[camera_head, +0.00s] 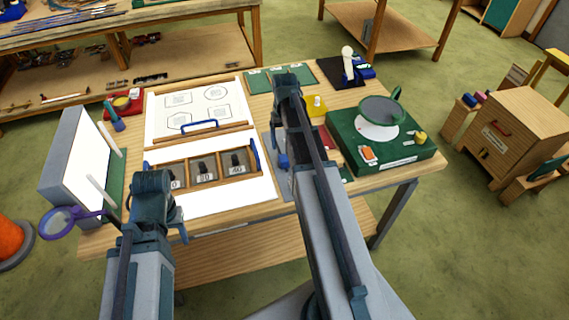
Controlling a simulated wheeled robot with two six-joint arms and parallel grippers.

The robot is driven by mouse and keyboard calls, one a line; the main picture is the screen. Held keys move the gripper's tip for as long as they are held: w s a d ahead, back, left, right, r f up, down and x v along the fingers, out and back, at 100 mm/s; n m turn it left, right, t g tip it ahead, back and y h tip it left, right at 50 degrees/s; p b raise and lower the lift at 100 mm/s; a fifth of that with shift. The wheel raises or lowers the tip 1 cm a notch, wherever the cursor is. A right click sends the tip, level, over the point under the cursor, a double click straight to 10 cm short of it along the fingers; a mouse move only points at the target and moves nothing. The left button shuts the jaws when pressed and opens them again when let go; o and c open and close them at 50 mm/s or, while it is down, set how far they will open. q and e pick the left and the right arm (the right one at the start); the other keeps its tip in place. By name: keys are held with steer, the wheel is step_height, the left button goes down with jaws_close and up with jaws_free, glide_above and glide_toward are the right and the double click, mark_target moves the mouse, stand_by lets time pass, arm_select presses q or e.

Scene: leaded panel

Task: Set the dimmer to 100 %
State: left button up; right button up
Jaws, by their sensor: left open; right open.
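No part is clearly marked as the dimmer. A grey plate (287,187) with a blue knob-like part (283,161) lies mid-table, partly hidden by my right arm; I cannot tell if this is the dimmer. My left gripper (154,205) is open at the table's front left, near a wooden tray; its fingers are mostly hidden. My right gripper (287,86) is open at the far end of my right arm, above the table's middle; its fingertips are not clear. I see nothing held in either gripper.
A white-faced panel (82,160) stands at the left, near a purple ring (57,222). A wooden tray (190,163) has numbered compartments. A green machine (345,140) with a round plate stands at the right. A white pattern sheet (165,102) lies behind the tray.

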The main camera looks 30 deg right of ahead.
mark_target(285, 158)
step_height(285, 158, down, 10)
steer(key=b, duration=0.8)
steer(key=shift+r, duration=0.2)
jaws_close()
stand_by(0.8)
